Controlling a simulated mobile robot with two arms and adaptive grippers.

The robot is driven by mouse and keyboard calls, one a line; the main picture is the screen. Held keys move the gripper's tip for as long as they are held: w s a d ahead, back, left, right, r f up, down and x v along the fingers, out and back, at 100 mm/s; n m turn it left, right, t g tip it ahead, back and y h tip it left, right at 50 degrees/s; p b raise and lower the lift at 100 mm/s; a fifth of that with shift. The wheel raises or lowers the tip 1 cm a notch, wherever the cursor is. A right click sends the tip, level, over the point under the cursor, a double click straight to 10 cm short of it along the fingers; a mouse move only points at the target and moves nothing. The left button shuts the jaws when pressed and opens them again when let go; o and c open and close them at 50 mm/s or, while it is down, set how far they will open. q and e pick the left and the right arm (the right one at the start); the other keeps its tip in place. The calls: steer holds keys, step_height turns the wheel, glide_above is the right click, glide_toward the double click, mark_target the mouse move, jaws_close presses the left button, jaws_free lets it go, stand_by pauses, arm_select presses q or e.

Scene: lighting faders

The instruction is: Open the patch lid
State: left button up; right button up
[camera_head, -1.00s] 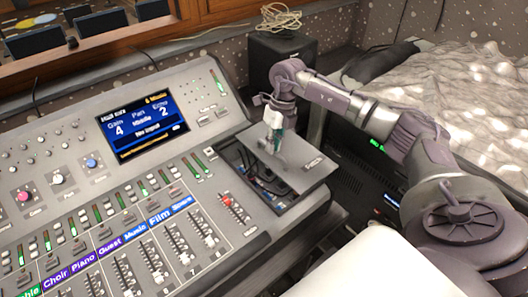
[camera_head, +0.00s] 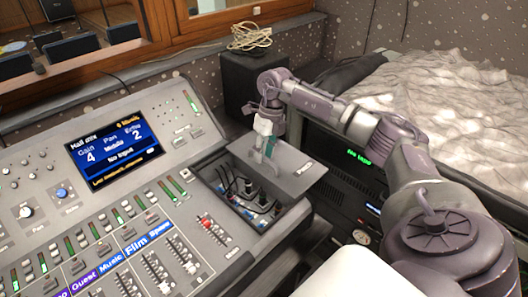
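The patch lid (camera_head: 289,172) is a grey panel at the right end of the mixing console. It is raised and tilted, standing clear of the patch compartment (camera_head: 240,200), where cables and plugs show. My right gripper (camera_head: 266,153) is at the lid's upper left part, its fingers pointing down at the lid. Whether the fingers are closed on the lid or on a handle is too small to tell. My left gripper is out of view.
The console (camera_head: 110,205) has a lit screen (camera_head: 115,148), knobs and several faders left of the compartment. A dark speaker box (camera_head: 250,85) with a coiled cable (camera_head: 250,37) stands behind. A dark equipment rack (camera_head: 350,190) stands to the right, near a pale textured cover (camera_head: 440,100).

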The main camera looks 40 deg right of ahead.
steer(key=shift+r, duration=0.1)
steer(key=shift+d+r, duration=0.15)
steer(key=shift+r, duration=0.15)
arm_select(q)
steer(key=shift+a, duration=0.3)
arm_select(e)
step_height(320, 180, up, 11)
steer(key=d, duration=0.2)
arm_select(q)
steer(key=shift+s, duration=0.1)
arm_select(e)
steer(key=shift+f, duration=0.1)
